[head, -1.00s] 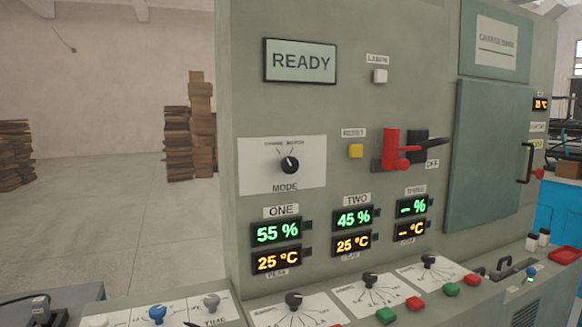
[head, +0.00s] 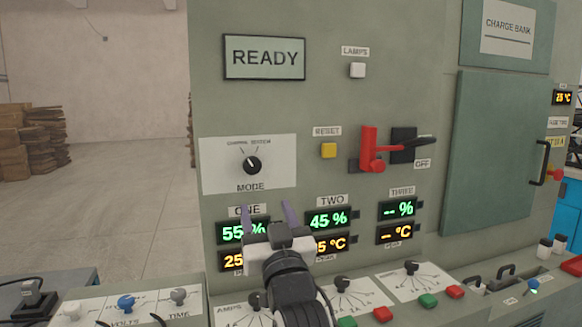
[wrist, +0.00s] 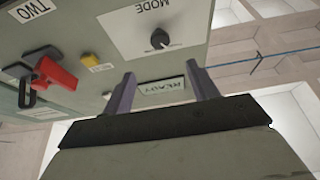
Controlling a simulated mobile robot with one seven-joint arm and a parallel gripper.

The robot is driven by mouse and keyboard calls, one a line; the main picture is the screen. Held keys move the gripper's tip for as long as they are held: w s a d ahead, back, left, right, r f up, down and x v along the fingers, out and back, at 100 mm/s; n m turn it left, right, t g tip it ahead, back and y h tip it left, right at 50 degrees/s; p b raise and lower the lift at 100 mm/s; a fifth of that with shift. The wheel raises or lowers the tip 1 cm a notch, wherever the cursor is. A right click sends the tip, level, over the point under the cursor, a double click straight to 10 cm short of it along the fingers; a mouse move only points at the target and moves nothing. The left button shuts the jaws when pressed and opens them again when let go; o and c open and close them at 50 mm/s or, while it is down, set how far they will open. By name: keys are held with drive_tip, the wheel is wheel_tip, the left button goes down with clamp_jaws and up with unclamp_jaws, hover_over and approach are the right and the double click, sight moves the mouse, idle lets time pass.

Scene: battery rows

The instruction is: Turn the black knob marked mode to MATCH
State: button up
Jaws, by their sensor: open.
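The black mode knob (head: 252,166) sits on a white plate (head: 215,180) marked MODE, on the upright green-grey panel. Its white pointer line aims up and to the left; the small words above it are too blurred to read surely. My gripper (head: 268,213) is in front of the panel, below and slightly right of the knob, apart from it. Its two purple-grey fingers are spread with nothing between them. In the wrist view the picture is upside down; the knob (wrist: 160,39) shows beyond the open fingers (wrist: 163,88), clear of both.
A red-handled switch (head: 369,152) sticks out right of the knob, with a yellow reset button (head: 329,150) between. A READY display (head: 264,57) is above. Lit readouts (head: 328,220) are below, partly hidden by my gripper. A sloping desk (head: 400,290) with knobs and buttons juts out underneath.

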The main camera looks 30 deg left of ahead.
sight(253, 168)
drive_tip(key=p+x, duration=0.3)
drive_tip(key=x, duration=0.9)
drive_tip(key=shift+w+a+r, duration=0.1)
drive_tip(key=shift+a+r, duration=0.05)
drive_tip(key=shift+a, duration=0.15)
drive_tip(key=shift+w+a+r, duration=0.15)
drive_tip(key=shift+w+a, duration=0.25)
drive_tip(key=shift+a, duration=0.05)
drive_tip(key=shift+c, duration=0.5)
drive_tip(key=c, duration=0.9)
drive_tip(key=shift+p, duration=0.3)
